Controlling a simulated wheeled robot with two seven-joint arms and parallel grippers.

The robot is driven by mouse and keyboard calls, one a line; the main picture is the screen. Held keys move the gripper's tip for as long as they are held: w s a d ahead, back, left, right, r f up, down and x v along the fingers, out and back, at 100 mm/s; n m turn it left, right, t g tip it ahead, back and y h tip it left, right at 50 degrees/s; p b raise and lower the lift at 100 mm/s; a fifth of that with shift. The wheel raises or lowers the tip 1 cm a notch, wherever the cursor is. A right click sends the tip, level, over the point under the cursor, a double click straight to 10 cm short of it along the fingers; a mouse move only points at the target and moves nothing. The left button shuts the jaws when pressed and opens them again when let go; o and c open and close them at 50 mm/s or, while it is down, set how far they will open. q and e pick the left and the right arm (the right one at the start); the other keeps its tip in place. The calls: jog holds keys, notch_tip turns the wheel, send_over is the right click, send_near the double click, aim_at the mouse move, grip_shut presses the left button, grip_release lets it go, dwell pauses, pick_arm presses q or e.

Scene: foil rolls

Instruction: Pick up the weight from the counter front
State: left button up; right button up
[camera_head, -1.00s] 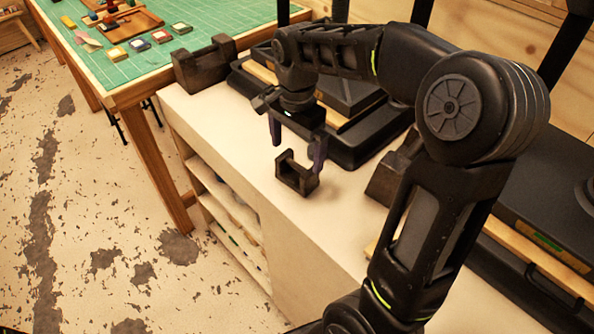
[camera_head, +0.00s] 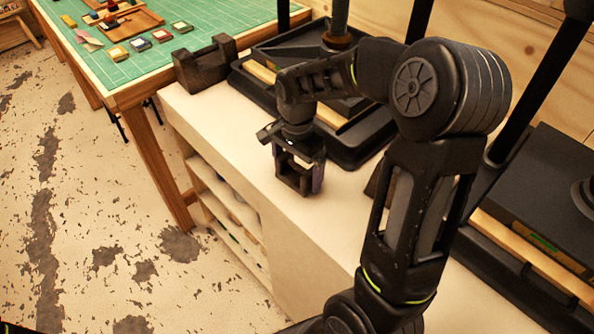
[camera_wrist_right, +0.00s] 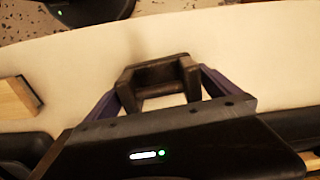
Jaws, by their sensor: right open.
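The weight (camera_head: 292,183) is a small dark, U-shaped block near the front edge of the counter (camera_head: 345,210). My right gripper (camera_head: 297,180) has come down over it, with one finger at each side. In the right wrist view the weight (camera_wrist_right: 158,73) lies between the tips of the two purple fingers of my right gripper (camera_wrist_right: 158,90). The fingers are open around the weight; whether either one touches it I cannot tell. My left gripper is out of view.
A larger dark U-shaped block (camera_head: 205,64) stands at the counter's left end. Black presses with wooden boards (camera_head: 530,255) stand along the back. A green-topped table (camera_head: 150,62) adjoins at the left. The counter's front strip is mostly clear.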

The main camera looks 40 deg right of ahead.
aim_at(297, 164)
jog(key=shift+f, duration=0.1)
jog(key=shift+c, duration=0.4)
jog(key=c, duration=1.7)
jog(key=shift+w, duration=0.1)
notch_tip(297, 164, up, 10)
jog(key=shift+r+b, duration=0.1)
jog(key=shift+b, duration=0.45)
